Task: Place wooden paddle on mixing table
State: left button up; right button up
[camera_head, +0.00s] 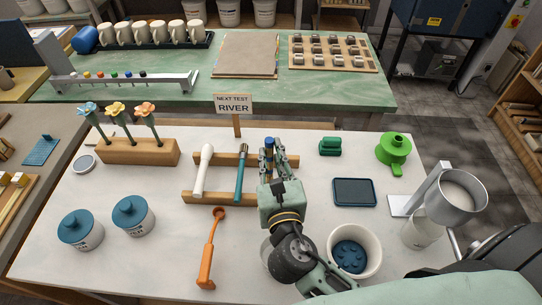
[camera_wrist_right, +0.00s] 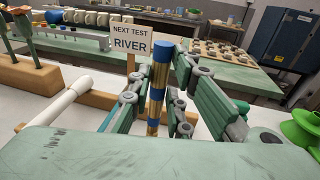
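In the head view a rack (camera_head: 188,199) on the white table (camera_head: 130,259) bears a white-handled tool (camera_head: 203,170) and a teal-handled tool (camera_head: 240,173). A wooden handle with blue bands (camera_head: 268,144) is at the rack's right side. It also shows in the right wrist view (camera_wrist_right: 157,85), between the fingers of my right gripper (camera_head: 274,160). The fingers look apart, with a gap beside the handle. The handle's lower end is hidden by my gripper, so I cannot confirm it is the wooden paddle. My left gripper is out of view.
An orange tool (camera_head: 212,246) lies in front of the rack.

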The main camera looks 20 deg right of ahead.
jog(key=o, duration=0.3)
jog(key=shift+r, duration=0.2)
jog(key=shift+b+v, duration=1.6)
jog(key=shift+v, duration=4.45)
jog(key=shift+f, duration=0.15)
